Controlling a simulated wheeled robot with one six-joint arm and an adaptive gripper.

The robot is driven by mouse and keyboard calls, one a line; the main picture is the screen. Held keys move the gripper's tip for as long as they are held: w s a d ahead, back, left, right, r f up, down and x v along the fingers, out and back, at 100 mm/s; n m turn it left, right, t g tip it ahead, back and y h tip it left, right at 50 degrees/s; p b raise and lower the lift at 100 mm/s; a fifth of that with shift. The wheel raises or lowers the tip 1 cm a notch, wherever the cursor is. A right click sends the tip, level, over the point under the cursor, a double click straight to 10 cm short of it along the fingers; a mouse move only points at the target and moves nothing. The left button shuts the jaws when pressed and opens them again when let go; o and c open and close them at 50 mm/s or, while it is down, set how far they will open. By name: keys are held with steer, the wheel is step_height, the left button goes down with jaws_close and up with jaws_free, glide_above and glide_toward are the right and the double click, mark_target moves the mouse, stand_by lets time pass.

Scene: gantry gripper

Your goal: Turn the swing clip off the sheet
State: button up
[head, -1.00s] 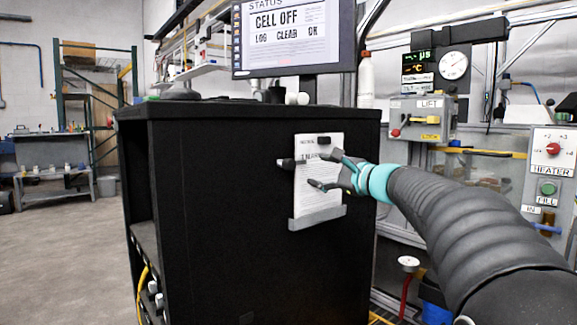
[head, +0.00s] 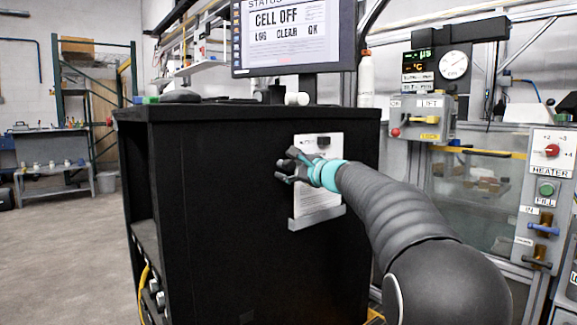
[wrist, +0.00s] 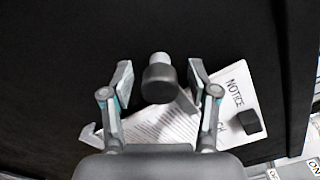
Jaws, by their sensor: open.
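A white notice sheet (head: 333,140) hangs on the side of a black cabinet, and its lettering shows in the wrist view (wrist: 238,97). The swing clip (wrist: 160,84) has a dark rounded knob and a grey bar that runs over the sheet's edge. In the head view my gripper mostly hides the clip. My gripper (head: 285,166) is at the sheet's left edge. In the wrist view its open fingers (wrist: 160,70) stand on both sides of the knob, with a visible gap on each side.
A dark block (head: 323,141) sits on the sheet's upper part, also in the wrist view (wrist: 250,122). A grey ledge (head: 316,218) is at the sheet's foot. The black cabinet (head: 225,220) is bare left of the sheet. A monitor (head: 292,35) stands above.

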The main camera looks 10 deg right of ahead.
jaws_close()
